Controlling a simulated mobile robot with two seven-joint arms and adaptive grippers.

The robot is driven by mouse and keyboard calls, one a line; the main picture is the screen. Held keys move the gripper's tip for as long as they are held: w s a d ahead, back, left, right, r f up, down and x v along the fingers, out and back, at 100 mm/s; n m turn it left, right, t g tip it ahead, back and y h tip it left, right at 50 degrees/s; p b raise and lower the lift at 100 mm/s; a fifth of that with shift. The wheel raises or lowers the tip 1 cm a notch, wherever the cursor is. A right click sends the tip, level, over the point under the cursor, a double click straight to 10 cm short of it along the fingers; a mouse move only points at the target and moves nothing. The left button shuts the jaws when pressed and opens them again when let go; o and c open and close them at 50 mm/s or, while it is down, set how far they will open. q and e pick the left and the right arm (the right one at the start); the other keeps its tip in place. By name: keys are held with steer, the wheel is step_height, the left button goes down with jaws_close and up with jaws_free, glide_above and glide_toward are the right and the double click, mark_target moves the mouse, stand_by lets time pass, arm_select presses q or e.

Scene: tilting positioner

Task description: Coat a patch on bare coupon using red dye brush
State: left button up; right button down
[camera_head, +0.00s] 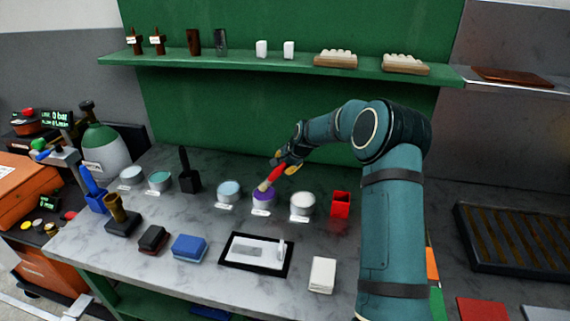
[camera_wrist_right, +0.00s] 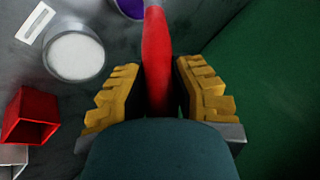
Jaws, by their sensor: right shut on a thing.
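My right gripper (camera_head: 283,168) is shut on the red dye brush (camera_head: 275,175). The red handle (camera_wrist_right: 156,60) runs between its yellow finger pads in the right wrist view. The pale bristles point down and left at the purple dye pot (camera_head: 263,203); I cannot tell whether they touch the dye. A pale plate with a grey patch (camera_head: 256,253), perhaps the coupon, lies in a black-framed tray (camera_head: 226,262) at the front of the bench. The empty-looking red holder (camera_head: 340,205) stands right of the pots. My left gripper is not in view.
A white pot (camera_head: 302,204) and a light-blue pot (camera_head: 228,192) flank the purple one. A black holder with a brush (camera_head: 188,172), a blue block (camera_head: 189,248) and a white block (camera_head: 322,275) stand on the bench. A green shelf (camera_head: 240,64) runs behind.

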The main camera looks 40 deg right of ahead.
steer(key=shift+f+b, duration=0.5)
steer(key=shift+f, duration=0.1)
stand_by(2.0)
steer(key=shift+r+p, duration=2.05)
steer(key=shift+r, duration=1.5)
